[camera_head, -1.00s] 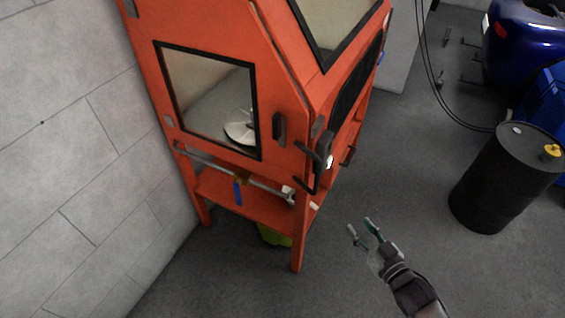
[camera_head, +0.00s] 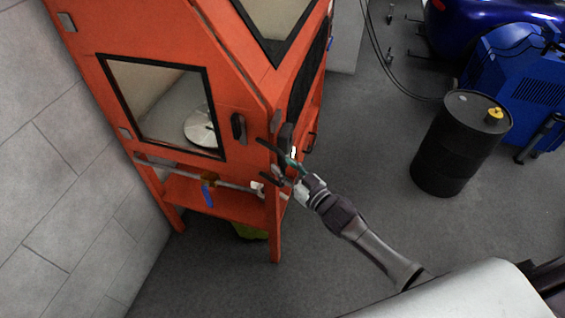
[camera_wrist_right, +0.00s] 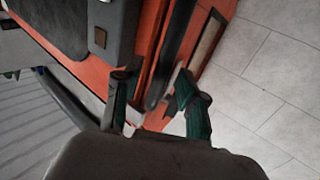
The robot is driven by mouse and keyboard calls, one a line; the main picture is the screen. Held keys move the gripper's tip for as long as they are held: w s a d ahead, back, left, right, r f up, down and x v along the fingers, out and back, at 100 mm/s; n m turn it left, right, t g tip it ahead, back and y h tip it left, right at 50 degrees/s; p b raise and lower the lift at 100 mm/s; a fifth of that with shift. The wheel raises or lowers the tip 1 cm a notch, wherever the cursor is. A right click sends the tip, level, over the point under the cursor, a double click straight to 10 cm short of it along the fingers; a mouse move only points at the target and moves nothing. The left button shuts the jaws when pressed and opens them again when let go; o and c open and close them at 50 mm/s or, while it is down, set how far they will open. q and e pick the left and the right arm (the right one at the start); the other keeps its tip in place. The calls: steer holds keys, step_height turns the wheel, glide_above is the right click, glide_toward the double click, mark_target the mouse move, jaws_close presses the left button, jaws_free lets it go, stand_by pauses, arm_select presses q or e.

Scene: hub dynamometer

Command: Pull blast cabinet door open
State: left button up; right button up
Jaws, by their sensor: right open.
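The orange blast cabinet (camera_head: 255,88) stands against the wall at the left in the head view. Its side door has a black-framed window (camera_head: 165,105) and looks closed. A dark upright handle (camera_head: 238,128) is on the door, right of the window. My right gripper (camera_head: 284,168) is at the cabinet's front corner, right of and below that handle, among dark fittings. In the right wrist view the open green fingers (camera_wrist_right: 156,82) point at the orange panel, with a dark long bar (camera_wrist_right: 172,55) beyond and between them. I cannot tell whether they touch it. My left gripper is not in view.
A pipe with a blue lever (camera_head: 208,194) runs below the window. A black drum (camera_head: 462,145) with a yellow cap stands at the right, near a blue machine (camera_head: 520,75). The grey floor (camera_head: 370,150) between cabinet and drum is clear.

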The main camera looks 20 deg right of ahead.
steer(key=shift+w+a, duration=0.2)
steer(key=shift+w, duration=0.35)
jaws_close()
